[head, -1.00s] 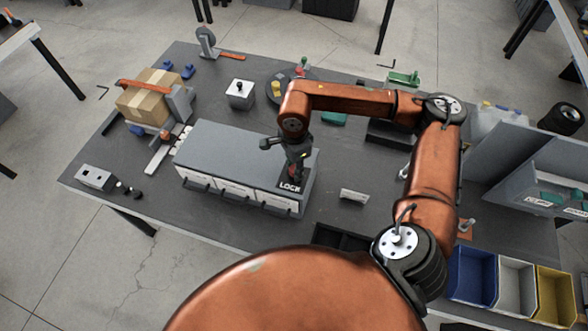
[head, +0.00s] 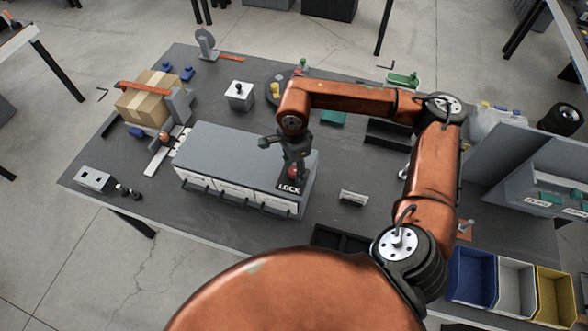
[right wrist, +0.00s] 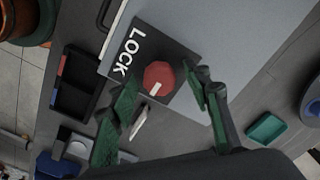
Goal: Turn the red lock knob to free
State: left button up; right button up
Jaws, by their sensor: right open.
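The red lock knob (right wrist: 159,77) sits on a black plate (right wrist: 178,46) marked LOCK in white letters. In the right wrist view a white pointer mark on the knob points toward the bottom of the picture, slightly left. In the head view the knob (head: 293,177) shows just under my right gripper (head: 294,168), on the right end of the grey drawer cabinet (head: 235,153). My right gripper (right wrist: 160,80) is open, with one green-padded finger on each side of the knob. I cannot tell whether either finger touches it. My left gripper is not in view.
A dark tray (head: 342,240) lies near the front edge, and a green tray (head: 333,118) lies behind my arm. Coloured bins (head: 512,285) stand at the lower right. A cardboard box (head: 153,98) sits at the far left.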

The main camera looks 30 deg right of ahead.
aim_at(294, 170)
notch_tip(294, 170, up, 11)
dwell(0.3)
jog(key=shift+f, duration=0.1)
dwell(0.4)
